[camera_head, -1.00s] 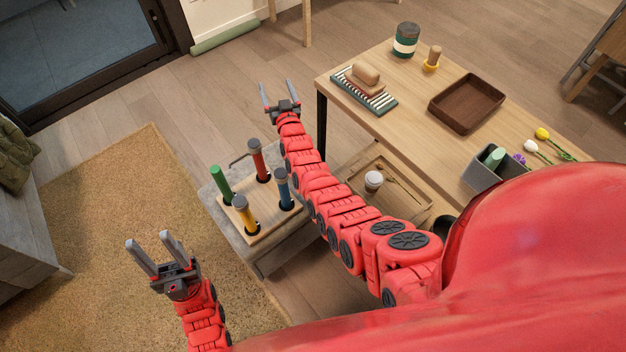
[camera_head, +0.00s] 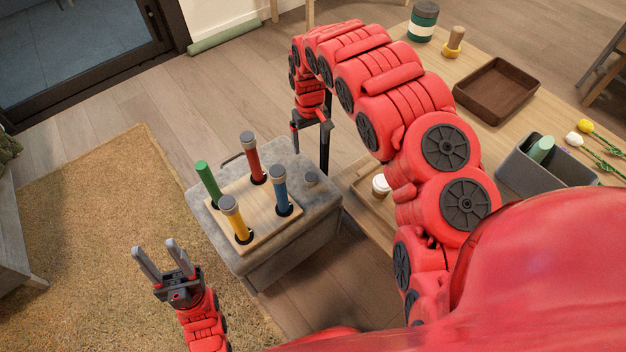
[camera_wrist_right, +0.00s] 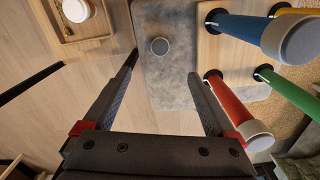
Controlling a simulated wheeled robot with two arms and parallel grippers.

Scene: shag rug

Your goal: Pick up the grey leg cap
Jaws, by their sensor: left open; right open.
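The grey leg cap (camera_head: 311,179) lies loose on the grey stool top (camera_head: 322,204), right of the blue leg. It also shows in the right wrist view (camera_wrist_right: 159,46), as a small round cap between and just beyond the fingertips. My right gripper (camera_head: 310,150) is open and empty, pointing down above the stool near the cap. It shows in the right wrist view too (camera_wrist_right: 163,66). My left gripper (camera_head: 154,248) is open and empty over the rug. A wooden block (camera_head: 240,196) holds red, blue and yellow legs with grey caps, and a green leg (camera_head: 207,184) without one.
The red leg (camera_wrist_right: 232,105) stands close to one right finger in the wrist view. The blue leg (camera_head: 280,188) stands beside the loose cap. A table with a brown tray (camera_head: 497,90) and grey bin (camera_head: 560,175) is at right. A white-lidded cup (camera_head: 381,186) sits on its lower shelf.

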